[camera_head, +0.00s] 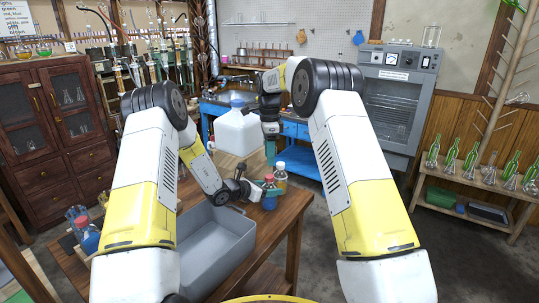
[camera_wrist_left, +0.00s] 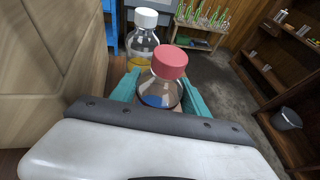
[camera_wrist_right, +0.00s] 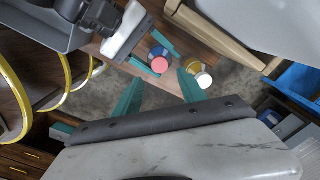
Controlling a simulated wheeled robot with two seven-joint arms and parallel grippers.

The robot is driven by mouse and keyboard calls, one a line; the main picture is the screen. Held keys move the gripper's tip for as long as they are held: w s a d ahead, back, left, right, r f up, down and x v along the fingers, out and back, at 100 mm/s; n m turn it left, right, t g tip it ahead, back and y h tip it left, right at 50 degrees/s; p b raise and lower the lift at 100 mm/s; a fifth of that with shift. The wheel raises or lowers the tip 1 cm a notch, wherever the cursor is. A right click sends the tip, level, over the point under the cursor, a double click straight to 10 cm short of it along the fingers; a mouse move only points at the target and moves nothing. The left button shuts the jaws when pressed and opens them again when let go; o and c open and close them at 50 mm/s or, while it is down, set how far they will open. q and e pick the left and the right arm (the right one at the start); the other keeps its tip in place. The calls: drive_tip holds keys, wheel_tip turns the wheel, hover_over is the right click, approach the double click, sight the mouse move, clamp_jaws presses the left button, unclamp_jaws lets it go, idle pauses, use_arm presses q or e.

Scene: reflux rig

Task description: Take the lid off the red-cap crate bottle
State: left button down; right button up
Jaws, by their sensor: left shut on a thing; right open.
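The red-cap bottle (camera_head: 269,200) is clear with blue liquid and stands upright near the table's right edge. It fills the middle of the left wrist view (camera_wrist_left: 158,92), its red cap (camera_wrist_left: 170,62) on. My left gripper (camera_head: 257,192) is shut around the bottle's body, one teal finger on each side (camera_wrist_left: 160,95). I cannot tell whether its base touches the table. My right gripper (camera_head: 270,155) points down above the bottle, apart from the cap. In the right wrist view its fingers (camera_wrist_right: 160,76) are open and empty, and the red cap (camera_wrist_right: 160,65) shows beyond and between them.
A white-cap bottle with yellow liquid (camera_wrist_left: 141,47) stands close beside the red-cap bottle. A grey open crate (camera_head: 195,270) sits on the wooden table in front. A large white jug (camera_head: 237,133) stands behind. Another red-topped blue vessel (camera_head: 88,240) is at the table's left.

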sight(270, 176)
drive_tip(key=m, duration=0.8)
drive_tip(key=shift+f, duration=4)
